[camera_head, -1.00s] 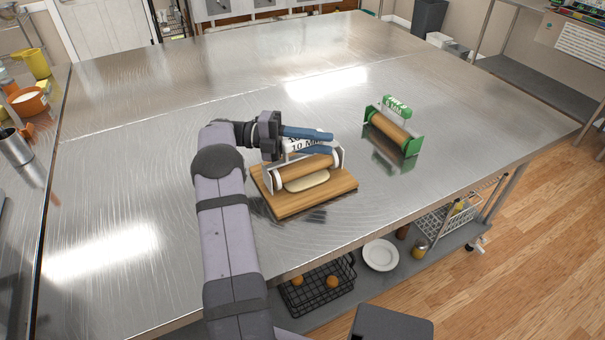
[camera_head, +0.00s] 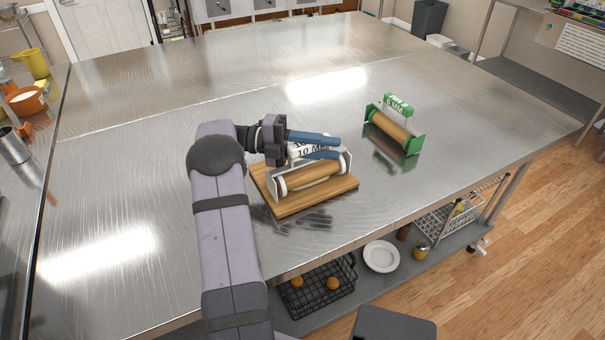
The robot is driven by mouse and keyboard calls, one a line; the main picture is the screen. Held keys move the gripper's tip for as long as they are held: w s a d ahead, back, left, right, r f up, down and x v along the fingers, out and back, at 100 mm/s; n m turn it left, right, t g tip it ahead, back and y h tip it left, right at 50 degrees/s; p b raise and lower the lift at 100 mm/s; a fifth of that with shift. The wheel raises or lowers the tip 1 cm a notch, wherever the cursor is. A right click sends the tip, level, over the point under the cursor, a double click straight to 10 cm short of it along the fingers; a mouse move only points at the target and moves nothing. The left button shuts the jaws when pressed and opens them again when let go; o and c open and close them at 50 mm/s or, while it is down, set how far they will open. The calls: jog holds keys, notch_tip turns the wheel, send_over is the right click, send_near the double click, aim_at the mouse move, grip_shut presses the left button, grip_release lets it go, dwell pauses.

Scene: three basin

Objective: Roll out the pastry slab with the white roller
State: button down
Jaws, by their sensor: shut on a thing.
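My gripper (camera_head: 322,147), with blue fingers, is shut on the white handle of the white roller (camera_head: 346,163). The handle carries dark lettering that reads in part "10 M". The roller's wooden cylinder lies between two white end plates, over the wooden board (camera_head: 284,208). The pale pastry slab (camera_head: 312,184) is on the board, mostly hidden by the cylinder; a thin pale edge shows along its front side. I cannot tell how firmly the cylinder presses on it.
A green roller (camera_head: 400,130) with a wooden cylinder stands to the right on the metal table (camera_head: 120,150). The table's front edge runs close in front of the board. A plate (camera_head: 381,256) and a wire basket (camera_head: 318,290) sit on the shelf below.

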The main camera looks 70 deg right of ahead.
dwell(0.3)
jog(key=shift+w+d, duration=1.6)
jog(key=shift+w, duration=0.05)
jog(key=shift+b, duration=0.4)
jog(key=shift+r, duration=1)
jog(key=shift+r, duration=0.15)
notch_tip(320, 180, up, 4)
jog(key=shift+f+p, duration=0.1)
jog(key=shift+p, duration=0.7)
